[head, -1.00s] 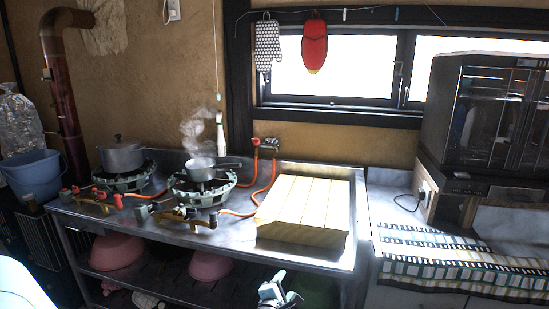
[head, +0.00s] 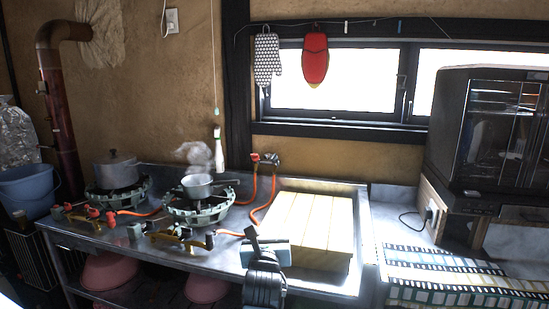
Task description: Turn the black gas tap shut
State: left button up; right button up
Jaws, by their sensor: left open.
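A small black tap knob (head: 210,241) shows at the front of the right-hand gas burner (head: 197,207), at the end of the brass fittings (head: 180,236). An orange hose runs from near it to the right. My left gripper (head: 262,246) is at the bottom centre of the head view, right of the black knob and apart from it in the picture. It is open, and I see nothing in it. It hides part of the counter's front edge. The black tap's exact handle angle is too small to tell. My right gripper is not in view.
A steaming pot (head: 197,187) stands on the right burner and a lidded pot (head: 116,170) on the left burner. Red-handled taps (head: 93,212) sit at the left. A pale slatted board (head: 309,228) lies right of my gripper. A wall valve (head: 270,160) feeds orange hoses.

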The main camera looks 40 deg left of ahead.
aim_at(273, 158)
jog(key=i+j, duration=0.45)
jog(key=j, duration=0.15)
jog(key=i+j, duration=0.45)
jog(key=j, duration=0.2)
jog(key=i+j, duration=0.45)
jog(key=j, duration=0.15)
